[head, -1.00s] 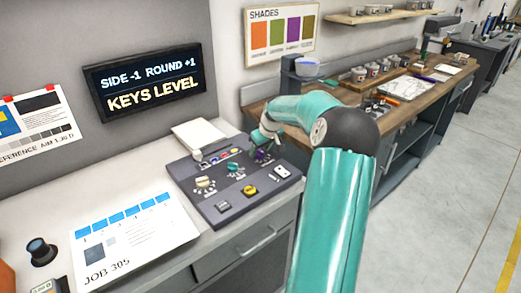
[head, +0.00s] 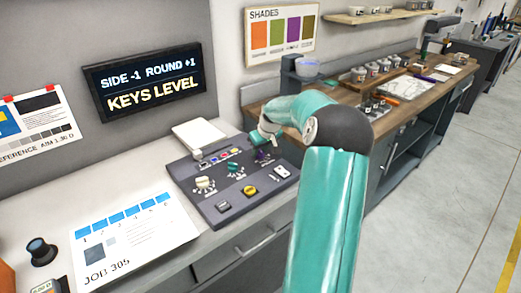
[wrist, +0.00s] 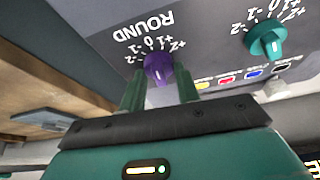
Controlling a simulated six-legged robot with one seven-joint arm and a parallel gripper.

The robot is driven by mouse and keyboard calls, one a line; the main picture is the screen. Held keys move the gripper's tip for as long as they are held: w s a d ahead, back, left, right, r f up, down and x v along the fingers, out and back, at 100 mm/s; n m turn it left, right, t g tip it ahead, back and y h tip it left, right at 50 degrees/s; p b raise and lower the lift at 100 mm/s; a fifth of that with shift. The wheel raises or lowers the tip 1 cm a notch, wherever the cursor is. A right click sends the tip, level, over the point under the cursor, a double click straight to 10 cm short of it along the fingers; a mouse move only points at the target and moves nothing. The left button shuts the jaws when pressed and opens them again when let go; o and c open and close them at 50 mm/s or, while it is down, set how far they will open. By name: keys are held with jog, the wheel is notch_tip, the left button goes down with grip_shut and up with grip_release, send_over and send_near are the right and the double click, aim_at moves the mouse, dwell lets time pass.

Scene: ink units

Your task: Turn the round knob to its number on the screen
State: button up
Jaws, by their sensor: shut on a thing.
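The screen (head: 150,82) on the wall reads SIDE -1 ROUND +1, with KEYS LEVEL below. The round knob (wrist: 158,67) is purple and sits on the dark panel under the word ROUND, which appears upside down in the wrist view. Numbers from -2 to +2 fan around it. A pale mark shows on the knob, but I cannot tell which number it points at. My gripper (wrist: 159,80) is shut on the knob, with one green finger on each side. In the head view the knob (head: 262,156) shows small beside my gripper.
A teal knob (wrist: 267,39) with its own numbers stands beside the purple one. The panel (head: 215,205) also carries a yellow knob (head: 249,190), switches and a row of coloured keys. A job sheet (head: 130,240) lies to the left on the bench.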

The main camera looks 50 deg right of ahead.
jog(key=m+h, duration=0.1)
jog(key=m, duration=0.1)
jog(key=shift+a+m, duration=0.1)
jog(key=shift+m, duration=0.2)
jog(key=shift+m+g+h, duration=0.3)
jog(key=shift+m, duration=0.7)
jog(key=o, duration=1)
jog(key=shift+r, duration=0.1)
jog(key=v, duration=1.3)
jog(key=shift+a+r, duration=0.1)
jog(key=shift+r, duration=0.2)
